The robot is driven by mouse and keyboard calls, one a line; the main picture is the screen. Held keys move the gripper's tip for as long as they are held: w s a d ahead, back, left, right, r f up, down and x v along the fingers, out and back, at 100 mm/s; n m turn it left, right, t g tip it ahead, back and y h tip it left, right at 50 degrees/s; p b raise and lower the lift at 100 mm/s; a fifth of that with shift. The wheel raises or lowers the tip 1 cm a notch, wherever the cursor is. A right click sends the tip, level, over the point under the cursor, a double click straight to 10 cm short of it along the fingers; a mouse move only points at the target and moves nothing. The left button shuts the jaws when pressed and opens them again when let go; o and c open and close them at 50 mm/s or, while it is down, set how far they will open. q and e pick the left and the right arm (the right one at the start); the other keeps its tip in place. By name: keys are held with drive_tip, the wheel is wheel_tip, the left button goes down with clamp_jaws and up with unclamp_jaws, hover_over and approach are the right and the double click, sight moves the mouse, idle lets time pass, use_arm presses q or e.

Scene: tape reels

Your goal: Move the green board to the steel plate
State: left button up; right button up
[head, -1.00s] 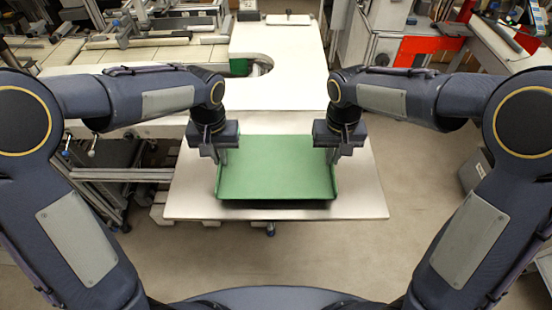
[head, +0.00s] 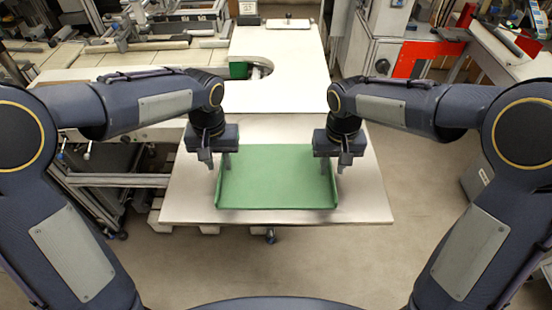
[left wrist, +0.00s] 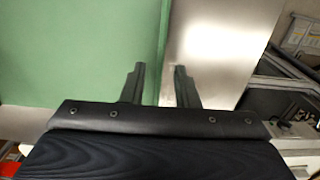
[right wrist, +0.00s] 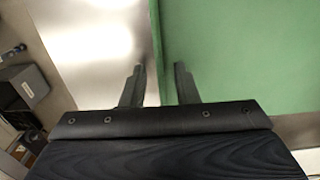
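The green board (head: 277,180), a shallow tray-like sheet with raised side rims, lies flat on the steel plate (head: 367,192) in the head view. My left gripper (head: 218,167) is at its left rim and my right gripper (head: 335,166) at its right rim. In the left wrist view the board (left wrist: 70,50) fills the left side, and its rim runs between two spread fingers (left wrist: 159,68). In the right wrist view the board (right wrist: 240,60) is on the right, with its rim between two spread fingers (right wrist: 159,68). Both grippers look open.
A white worktable (head: 280,65) stands beyond the plate. A dark cart (head: 105,185) is at the left. A machine with a red panel (head: 425,52) stands at the back right. The floor (head: 410,190) to the right of the plate is clear.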

drive_tip(key=shift+r, duration=0.3)
use_arm(q)
wheel_tip(320, 180, up, 10)
drive_tip(key=shift+r, duration=0.15)
use_arm(e)
wheel_tip(320, 180, up, 12)
drive_tip(key=shift+f, duration=0.25)
